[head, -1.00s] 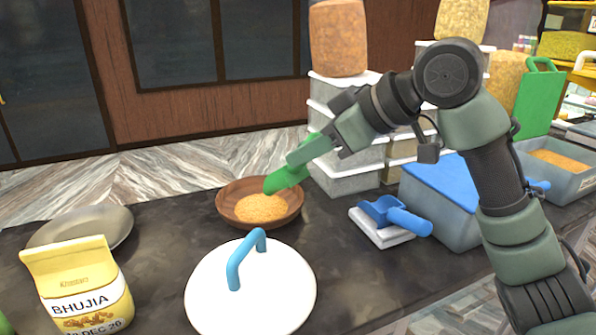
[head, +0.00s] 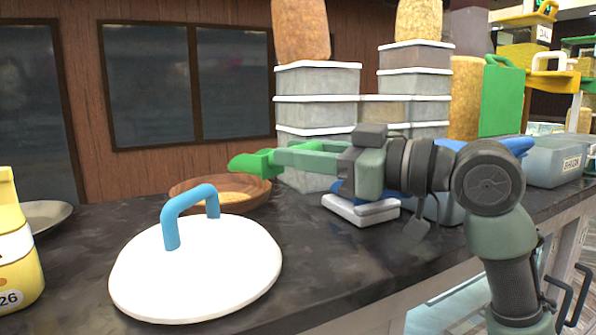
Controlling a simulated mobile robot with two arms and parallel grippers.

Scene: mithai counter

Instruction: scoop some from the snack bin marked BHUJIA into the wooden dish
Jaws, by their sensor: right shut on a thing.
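The wooden dish (head: 262,203) stands on the dark counter behind a white lid, with orange snack (head: 232,196) in it. My right gripper (head: 318,160) is shut on a green scoop (head: 256,162) and holds it roughly level, with its head over the back right of the dish. The inside of the scoop is hidden. A grey bin (head: 556,168) at the far right carries a label too small to read surely, and its contents do not show from this low angle. My left gripper is out of view.
The white lid (head: 200,270) with a blue handle lies in front of the dish. A yellow packet (head: 14,250) and a metal plate (head: 46,215) are at the left. Stacked grey tubs (head: 318,95) stand behind the dish. A white block (head: 360,211) lies under my right arm.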

